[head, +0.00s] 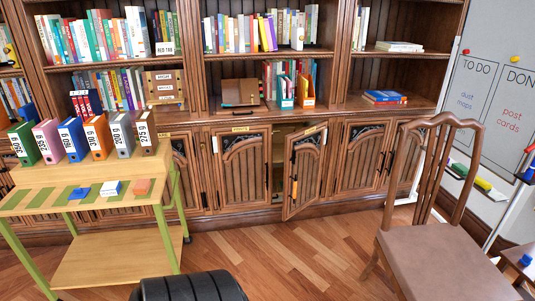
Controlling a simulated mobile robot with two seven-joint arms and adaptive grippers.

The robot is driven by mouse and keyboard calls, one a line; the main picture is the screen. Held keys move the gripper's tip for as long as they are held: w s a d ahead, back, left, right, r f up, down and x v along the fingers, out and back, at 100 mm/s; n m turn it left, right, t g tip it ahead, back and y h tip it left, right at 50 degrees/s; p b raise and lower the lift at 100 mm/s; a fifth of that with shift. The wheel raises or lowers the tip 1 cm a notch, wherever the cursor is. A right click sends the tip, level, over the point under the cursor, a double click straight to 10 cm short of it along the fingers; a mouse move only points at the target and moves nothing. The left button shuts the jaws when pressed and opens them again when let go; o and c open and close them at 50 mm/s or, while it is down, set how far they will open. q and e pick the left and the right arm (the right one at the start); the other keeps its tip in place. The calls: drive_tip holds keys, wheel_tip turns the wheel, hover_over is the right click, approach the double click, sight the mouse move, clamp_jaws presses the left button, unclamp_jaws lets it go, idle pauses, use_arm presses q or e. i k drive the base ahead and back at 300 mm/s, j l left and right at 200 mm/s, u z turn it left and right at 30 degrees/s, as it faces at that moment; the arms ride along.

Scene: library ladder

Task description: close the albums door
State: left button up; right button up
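One carved wooden cabinet door (304,172) in the lower row of the bookcase stands ajar, swung out toward me. A small yellowish label is on its top edge, too small to read surely. A dark gap (279,160) to its left shows part of the cabinet's inside, with a shelf. The door just left of it (243,165) is shut and has a yellow label on the frame above. The doors to the right (357,160) are shut. Neither of my grippers is in view, and nothing touches the open door.
A green-legged trolley (95,180) with several colored binders (97,135) stands at the left. A wooden chair (440,265) stands at the right front, near a whiteboard (492,110). The wooden floor (290,250) in front of the open door is clear.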

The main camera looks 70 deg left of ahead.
sight(302, 179)
drive_tip(key=u, duration=1.8)
drive_tip(key=i, duration=0.1)
